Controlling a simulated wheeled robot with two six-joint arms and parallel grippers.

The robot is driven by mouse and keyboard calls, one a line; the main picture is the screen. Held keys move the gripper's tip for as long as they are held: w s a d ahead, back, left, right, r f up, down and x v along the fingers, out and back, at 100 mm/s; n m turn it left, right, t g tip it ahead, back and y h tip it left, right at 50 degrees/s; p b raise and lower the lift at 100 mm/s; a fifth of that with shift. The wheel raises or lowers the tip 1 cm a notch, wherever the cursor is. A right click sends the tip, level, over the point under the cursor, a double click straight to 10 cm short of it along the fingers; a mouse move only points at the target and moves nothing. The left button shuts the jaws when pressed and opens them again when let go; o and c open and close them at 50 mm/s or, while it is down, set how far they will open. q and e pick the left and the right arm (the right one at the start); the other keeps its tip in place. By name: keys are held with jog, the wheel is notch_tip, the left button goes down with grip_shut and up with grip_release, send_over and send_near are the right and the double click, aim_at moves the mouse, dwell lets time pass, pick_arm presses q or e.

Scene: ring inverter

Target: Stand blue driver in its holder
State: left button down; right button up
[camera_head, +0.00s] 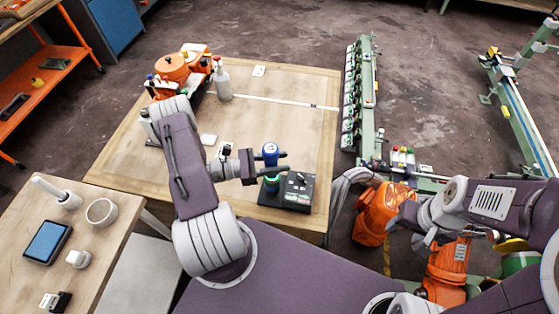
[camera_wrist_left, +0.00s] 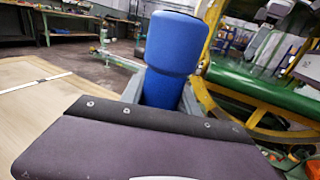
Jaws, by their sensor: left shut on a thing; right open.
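The blue driver (camera_head: 270,149) is upright between the fingers of my left gripper (camera_head: 275,163), which is shut on it. In the left wrist view its thick blue handle (camera_wrist_left: 172,45) stands nearly upright behind my gripper body; its lower end is hidden there. A black holder block (camera_head: 297,190) sits at the table's near right edge. A green ring (camera_head: 271,184) shows at its left, directly below the driver in the head view. I cannot tell whether the driver's tip is inside it. My right gripper (camera_head: 424,236) is open, off to the right, away from the table and partly hard to make out.
The wooden table (camera_head: 285,120) is mostly clear in its middle. A side table (camera_head: 120,222) holds a white cup (camera_head: 101,211) and a tablet (camera_head: 47,242). Orange machinery (camera_head: 374,215) stands right of the table.

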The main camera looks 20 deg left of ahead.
pick_arm(q)
jog(key=shift+f, duration=0.1)
dwell(0.6)
jog(key=c, duration=0.8)
grip_release()
jog(key=shift+c, duration=0.2)
jog(key=shift+f, duration=0.1)
jog(key=b+v, duration=0.2)
jog(key=v, duration=0.7)
